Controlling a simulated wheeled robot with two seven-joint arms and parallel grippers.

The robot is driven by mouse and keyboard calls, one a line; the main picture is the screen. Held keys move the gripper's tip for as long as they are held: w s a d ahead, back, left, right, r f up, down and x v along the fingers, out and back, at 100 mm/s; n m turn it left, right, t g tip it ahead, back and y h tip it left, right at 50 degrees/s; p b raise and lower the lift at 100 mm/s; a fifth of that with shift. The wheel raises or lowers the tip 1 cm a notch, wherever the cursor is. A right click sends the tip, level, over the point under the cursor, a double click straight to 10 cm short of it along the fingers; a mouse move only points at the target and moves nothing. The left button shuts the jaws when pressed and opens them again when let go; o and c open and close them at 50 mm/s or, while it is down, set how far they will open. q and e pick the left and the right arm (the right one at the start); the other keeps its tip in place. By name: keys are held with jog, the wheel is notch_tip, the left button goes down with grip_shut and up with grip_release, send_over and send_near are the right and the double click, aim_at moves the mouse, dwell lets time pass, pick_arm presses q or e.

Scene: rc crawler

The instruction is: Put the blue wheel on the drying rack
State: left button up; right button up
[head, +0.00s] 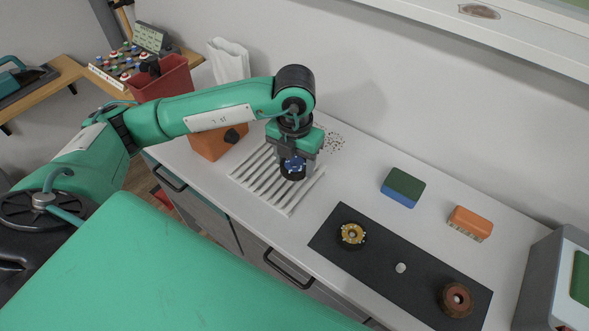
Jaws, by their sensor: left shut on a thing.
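The blue wheel (293,169), with a dark tyre and a blue hub, is between the fingers of my left gripper (294,166). The gripper points down and is shut on the wheel. The white slatted drying rack (262,185) lies on the counter directly below and around the wheel in the picture. I cannot tell whether the wheel touches the slats. The gripper hides part of the rack's far right side. My right gripper does not show.
A dark mat (420,296) holds a yellow-hubbed wheel (352,234), a small pale piece (400,268) and a reddish-brown wheel (456,300). A green-and-blue sponge (403,187) and an orange brush (470,222) lie behind. An orange box (207,146) stands left of the rack.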

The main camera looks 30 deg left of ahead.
aim_at(295, 173)
pick_arm(q)
jog(key=shift+f, duration=0.45)
notch_tip(295, 173, down, 3)
jog(key=shift+r, duration=0.2)
jog(key=shift+f+p, duration=0.3)
jog(key=shift+f, duration=0.2)
jog(key=o, duration=1)
jog(key=shift+c, duration=0.2)
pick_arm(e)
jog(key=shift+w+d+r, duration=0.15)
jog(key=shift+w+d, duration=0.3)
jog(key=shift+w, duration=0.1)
